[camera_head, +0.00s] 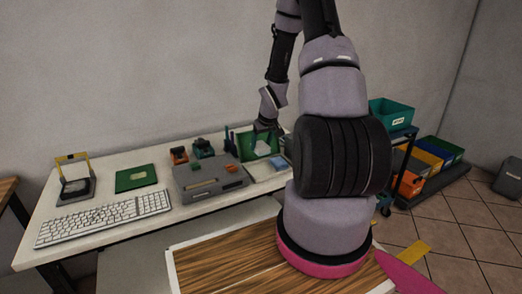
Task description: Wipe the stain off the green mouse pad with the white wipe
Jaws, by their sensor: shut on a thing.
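A second flat green piece (136,178) and a white keyboard (105,217) lie further left on the desk (205,206). A light blue-and-white item (266,168) is near the pad. My arm hides the desk's right end.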

